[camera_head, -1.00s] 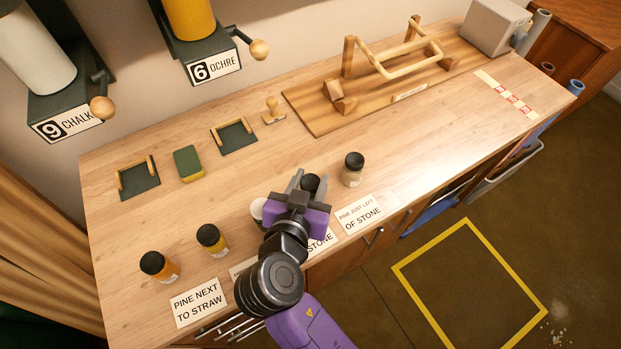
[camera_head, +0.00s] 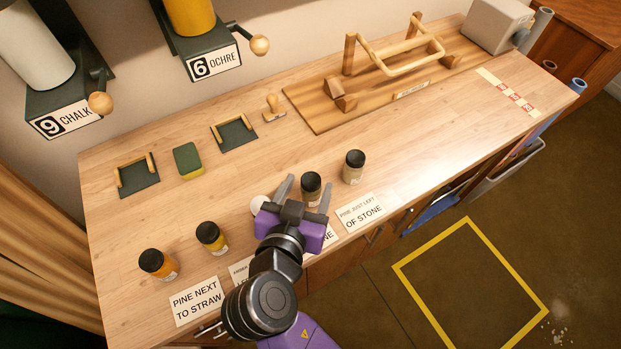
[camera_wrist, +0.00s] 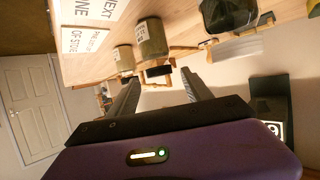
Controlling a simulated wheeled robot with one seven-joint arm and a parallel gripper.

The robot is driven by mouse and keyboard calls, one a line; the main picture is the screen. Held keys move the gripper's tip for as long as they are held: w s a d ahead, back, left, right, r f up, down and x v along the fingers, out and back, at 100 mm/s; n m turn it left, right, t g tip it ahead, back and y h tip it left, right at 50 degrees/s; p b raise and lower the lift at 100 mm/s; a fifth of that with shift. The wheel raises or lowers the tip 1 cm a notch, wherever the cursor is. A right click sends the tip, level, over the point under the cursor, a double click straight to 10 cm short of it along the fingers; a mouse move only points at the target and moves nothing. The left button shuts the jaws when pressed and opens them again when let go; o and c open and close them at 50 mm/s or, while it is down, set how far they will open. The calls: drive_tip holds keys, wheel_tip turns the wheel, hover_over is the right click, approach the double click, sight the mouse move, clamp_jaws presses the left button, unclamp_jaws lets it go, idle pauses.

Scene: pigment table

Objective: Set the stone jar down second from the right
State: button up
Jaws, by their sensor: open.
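Several jars stand upright along the bench. A dark olive jar with a black lid (camera_head: 311,190) stands second from the right, and a paler beige-grey jar (camera_head: 353,168) stands at its right, apart from it. Their label words are too small to read, so I cannot tell by name which is the stone jar. My gripper (camera_head: 306,184) is open, with its fingers to either side of the olive jar in the head view. In the wrist view the open fingers (camera_wrist: 160,80) hold nothing; the olive jar (camera_wrist: 150,38) and another jar (camera_wrist: 122,60) lie beyond them.
An orange jar (camera_head: 158,265) and a yellow jar (camera_head: 211,238) stand at the left. A pale round thing (camera_head: 260,203) is partly hidden by my gripper. Cards (camera_head: 197,300) line the front edge.

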drive_tip(key=b+v, duration=0.1)
drive_tip(key=v, duration=0.7)
drive_tip(key=shift+s, duration=0.25)
drive_tip(key=shift+r, duration=0.1)
drive_tip(key=a+r+n+t+y, duration=0.1)
drive_tip(key=a+r+n+y, duration=0.1)
drive_tip(key=a+n+y, duration=0.55)
drive_tip(key=s+d+f+m+h, duration=0.1)
drive_tip(key=s+d, duration=0.6)
drive_tip(key=d, duration=0.3)
drive_tip(key=s+d+f+m+h, duration=0.1)
drive_tip(key=s+d+m+h, duration=0.1)
drive_tip(key=s+d, duration=0.4)
drive_tip(key=s+d+f+m+h, duration=0.2)
drive_tip(key=s+d, duration=0.5)
drive_tip(key=d, duration=0.9)
drive_tip(key=shift+s+t, duration=0.3)
drive_tip(key=shift+s, duration=0.05)
